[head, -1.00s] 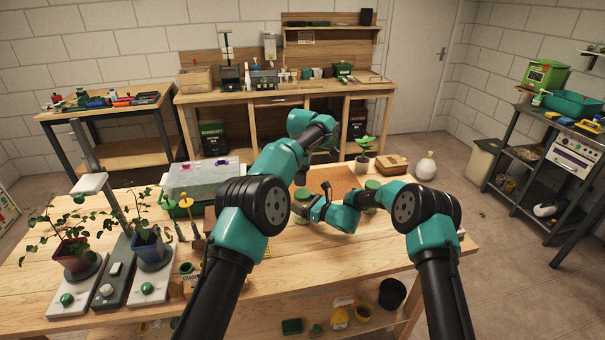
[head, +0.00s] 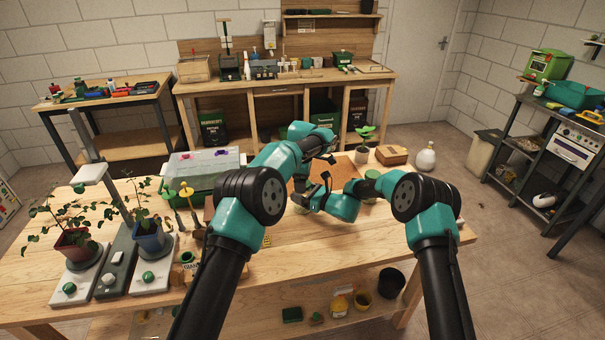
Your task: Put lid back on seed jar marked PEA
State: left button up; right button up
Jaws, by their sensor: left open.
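No PEA marking can be read, and I cannot pick out which jar is open or where a loose lid lies.
A brown mat (head: 342,172) lies behind the left gripper. A covered green tray (head: 202,165) and potted plants on white stands are at the left. A seedling pot (head: 362,154) and a brown box (head: 392,155) stand at the back right.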

pick_arm(q)
jog(key=shift+f, duration=0.25)
jog(key=c, duration=0.9)
jog(key=m, duration=0.5)
jog(key=shift+c, duration=0.2)
jog(key=m, duration=0.5)
jog(key=o, duration=1)
